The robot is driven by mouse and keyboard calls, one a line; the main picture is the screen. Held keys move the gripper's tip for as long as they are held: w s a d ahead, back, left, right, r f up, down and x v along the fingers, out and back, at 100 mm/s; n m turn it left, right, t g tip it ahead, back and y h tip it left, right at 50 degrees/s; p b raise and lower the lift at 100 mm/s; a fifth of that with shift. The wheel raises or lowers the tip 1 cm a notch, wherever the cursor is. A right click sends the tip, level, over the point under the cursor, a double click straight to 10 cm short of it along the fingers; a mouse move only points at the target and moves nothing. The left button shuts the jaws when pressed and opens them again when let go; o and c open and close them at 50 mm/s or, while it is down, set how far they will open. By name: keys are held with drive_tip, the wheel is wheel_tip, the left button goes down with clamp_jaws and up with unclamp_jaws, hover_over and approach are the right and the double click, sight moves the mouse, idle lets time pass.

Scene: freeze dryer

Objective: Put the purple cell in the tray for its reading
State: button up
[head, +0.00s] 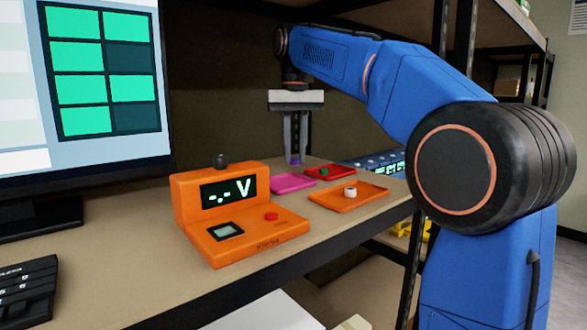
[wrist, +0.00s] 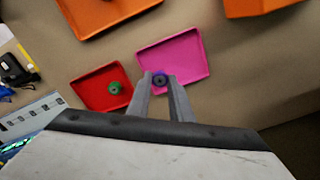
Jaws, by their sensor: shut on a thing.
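My gripper (head: 295,155) is shut on the purple cell (head: 294,161), pointing down at the back of the shelf. In the wrist view the cell (wrist: 159,79) shows end-on between the fingertips, in front of the lower left part of the pink tray (wrist: 188,48). In the head view it appears just behind the pink tray (head: 292,183); its height is hard to tell. The pink tray looks empty. The red tray (head: 341,174) holds a green cell (head: 323,171). The orange tray (head: 368,202) holds a white cell (head: 350,191). The orange meter (head: 256,248) displays "-.- V".
A monitor (head: 100,172) with a grid of green and dark cells stands at the left. A keyboard (head: 28,290) lies at the front left.

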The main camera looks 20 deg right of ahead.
sight(295, 165)
drive_tip(key=shift+f, duration=2.1)
drive_tip(key=shift+f, duration=0.15)
drive_tip(key=o, duration=0.5)
drive_tip(key=shift+r, duration=3.95)
